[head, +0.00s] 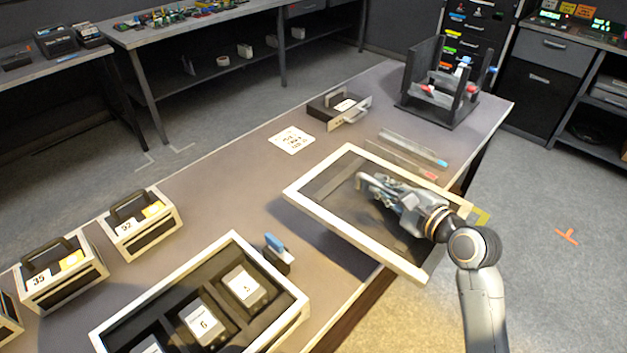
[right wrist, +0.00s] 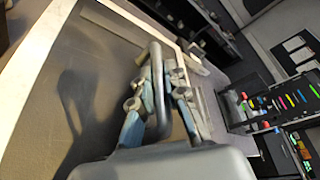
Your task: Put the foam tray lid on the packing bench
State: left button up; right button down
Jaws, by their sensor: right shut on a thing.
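The foam tray lid, a dark panel with a cream rim (head: 345,236), is over the right side of the packing bench (head: 225,185). Its near right corner reaches past the bench edge. It looks slightly tilted, with a shadow below its near left side; whether any edge touches the bench I cannot tell. My right gripper (head: 372,186) is shut on the lid's handle. In the right wrist view the fingers (right wrist: 160,108) close around the bent dark handle (right wrist: 155,75), with the lid (right wrist: 85,75) filling the left. My left gripper is not in view.
The open foam tray (head: 232,240) with numbered blocks stands at the near left, a blue-topped object (head: 277,250) beside it. Numbered cases (head: 140,222) line the left. A dark device (head: 340,108), a label sheet (head: 292,140), clear strips (head: 412,148) and a black rack (head: 440,90) lie beyond.

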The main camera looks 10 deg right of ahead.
aim_at(356, 167)
jog(key=shift+w+r, duration=0.1)
jog(key=shift+w, duration=0.35)
jog(key=shift+m+h, duration=0.3)
jog(key=x, duration=0.3)
jog(key=f+x, duration=0.1)
jog(key=x, duration=0.2)
jog(key=d+x, duration=0.1)
jog(key=x, duration=0.2)
jog(key=shift+f, duration=0.3)
jog(key=w+f+b, duration=0.1)
jog(key=f, duration=0.2)
jog(key=w+a+f+b, duration=0.1)
jog(key=w+f, duration=0.1)
jog(key=f, duration=0.1)
jog(key=w+f, duration=0.2)
jog(key=f, duration=0.1)
jog(key=shift+w+a+f+b, duration=0.15)
jog(key=shift+b, duration=0.25)
